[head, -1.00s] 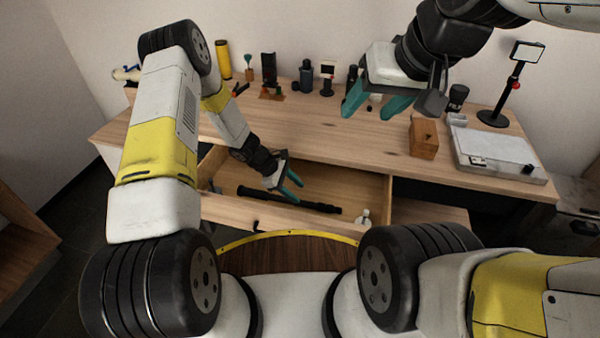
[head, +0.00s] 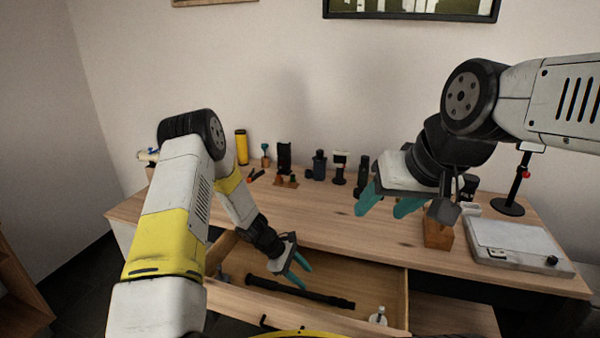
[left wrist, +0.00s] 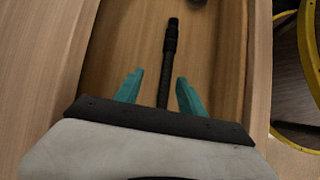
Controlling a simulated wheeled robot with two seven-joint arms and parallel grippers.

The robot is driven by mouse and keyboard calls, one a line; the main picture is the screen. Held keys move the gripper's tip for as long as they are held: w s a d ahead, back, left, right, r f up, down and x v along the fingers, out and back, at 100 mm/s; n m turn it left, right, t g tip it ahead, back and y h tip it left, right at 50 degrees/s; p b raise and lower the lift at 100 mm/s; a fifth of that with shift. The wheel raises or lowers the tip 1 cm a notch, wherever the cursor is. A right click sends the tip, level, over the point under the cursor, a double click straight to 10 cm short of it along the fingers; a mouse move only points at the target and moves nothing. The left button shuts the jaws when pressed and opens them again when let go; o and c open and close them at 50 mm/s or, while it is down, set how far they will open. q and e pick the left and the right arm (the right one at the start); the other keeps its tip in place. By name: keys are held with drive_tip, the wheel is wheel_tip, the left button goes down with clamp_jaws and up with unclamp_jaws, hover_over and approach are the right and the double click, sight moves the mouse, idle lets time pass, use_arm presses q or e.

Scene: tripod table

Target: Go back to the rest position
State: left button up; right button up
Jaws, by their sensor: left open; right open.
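My left gripper (head: 296,272) is open and empty, low over the open drawer (head: 375,272) of the wooden table (head: 340,222). In the left wrist view its teal fingers (left wrist: 158,92) stand apart, and a long black rod (left wrist: 170,45) appears between and beyond them. In the head view the rod (head: 315,295) lies on the drawer floor, just below the left gripper. My right gripper (head: 390,208) is open and empty, raised in front of the table's right half, with its teal fingers pointing down and left.
Several bottles and small items, among them a yellow cylinder (head: 241,147), stand along the table's back edge. A wooden block (head: 438,236) and a white flat device (head: 515,245) are at the right. A small white item (head: 378,318) is in the drawer's right corner.

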use_arm(q)
drive_tip(key=s+a+r+m+t+y, duration=0.1)
drive_tip(key=s+a+r+m, duration=0.15)
drive_tip(key=r, duration=0.75)
drive_tip(key=s+a+r+m, duration=0.1)
drive_tip(key=r+m, duration=0.2)
drive_tip(key=r, duration=0.7)
drive_tip(key=s+a+r+m+t+y, duration=0.1)
drive_tip(key=s+a+r+m, duration=0.1)
drive_tip(key=r, duration=0.8)
drive_tip(key=s+a+r+m+t+y, duration=0.1)
drive_tip(key=s+a+r+m+t, duration=0.1)
drive_tip(key=s+a+r, duration=0.3)
drive_tip(key=s+a+r+m+t+y, duration=0.2)
drive_tip(key=s+a+r+m, duration=0.2)
drive_tip(key=s+r, duration=0.4)
drive_tip(key=s, duration=0.6)
drive_tip(key=shift+s+a+r, duration=0.2)
drive_tip(key=shift+s+a, duration=0.05)
drive_tip(key=shift+a, duration=0.15)
drive_tip(key=shift+c, duration=0.5)
